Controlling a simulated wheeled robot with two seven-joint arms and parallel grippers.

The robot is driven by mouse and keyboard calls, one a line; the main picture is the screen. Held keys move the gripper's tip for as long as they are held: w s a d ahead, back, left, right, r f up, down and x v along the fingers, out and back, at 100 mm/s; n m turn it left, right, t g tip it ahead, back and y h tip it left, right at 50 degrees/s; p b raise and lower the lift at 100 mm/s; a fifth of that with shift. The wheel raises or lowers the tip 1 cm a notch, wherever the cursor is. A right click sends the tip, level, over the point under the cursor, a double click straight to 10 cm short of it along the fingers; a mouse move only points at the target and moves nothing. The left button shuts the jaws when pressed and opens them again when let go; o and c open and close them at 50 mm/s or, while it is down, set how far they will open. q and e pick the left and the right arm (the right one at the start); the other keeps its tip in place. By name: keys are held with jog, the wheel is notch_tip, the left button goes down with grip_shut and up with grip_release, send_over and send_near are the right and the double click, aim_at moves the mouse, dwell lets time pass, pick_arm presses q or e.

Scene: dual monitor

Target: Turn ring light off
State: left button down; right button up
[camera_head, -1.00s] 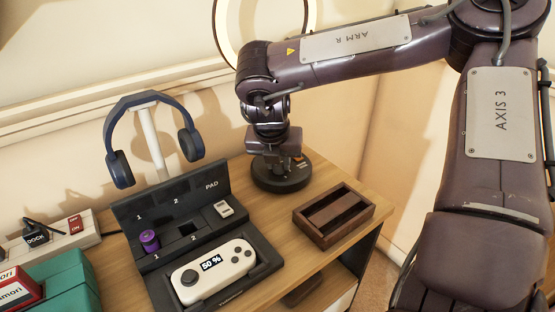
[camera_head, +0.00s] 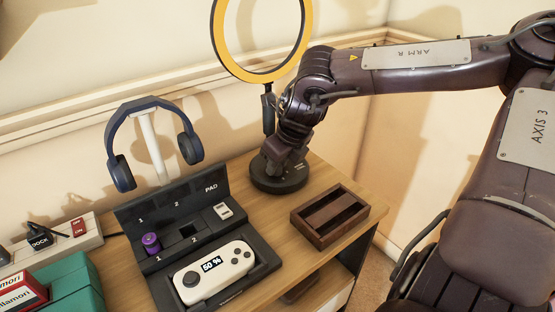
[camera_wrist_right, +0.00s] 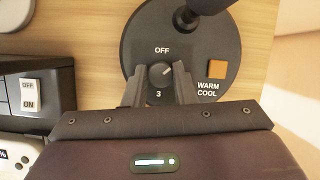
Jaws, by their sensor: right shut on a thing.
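The ring light (camera_head: 262,76) stands at the back of the desk, its ring showing yellow-orange. Its round black base (camera_head: 278,184) sits on the desk; the base also shows in the right wrist view (camera_wrist_right: 140,40). A small grey dial (camera_wrist_right: 161,76) on the base has "OFF" above it and "3" below. The dial's white mark appears to point up and right. An orange button (camera_wrist_right: 217,69) marked "WARM COOL" is beside it. My right gripper (camera_wrist_right: 160,82) is shut on the dial, one finger on each side. In the head view my right gripper (camera_head: 277,166) is over the base. My left gripper is out of view.
A dark wooden tray (camera_head: 330,215) stands right of the base. A black dock (camera_head: 165,215) with a white controller (camera_head: 213,270) is at the front left. Blue headphones (camera_head: 152,104) hang on a stand. A white power strip (camera_head: 85,236) lies at the left.

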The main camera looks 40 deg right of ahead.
jog(key=shift+r+n+y, duration=0.1)
jog(key=shift+n+y, duration=0.2)
jog(key=shift+n, duration=0.6)
jog(key=shift+d+n+y+p, duration=0.15)
jog(key=shift+n+y+p, duration=0.25)
jog(key=shift+n, duration=1.1)
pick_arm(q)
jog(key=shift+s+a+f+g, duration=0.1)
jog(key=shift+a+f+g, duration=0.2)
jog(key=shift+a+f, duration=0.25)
pick_arm(e)
jog(key=shift+g+y, duration=0.3)
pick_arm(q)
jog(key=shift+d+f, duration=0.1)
pick_arm(e)
jog(key=o, duration=1)
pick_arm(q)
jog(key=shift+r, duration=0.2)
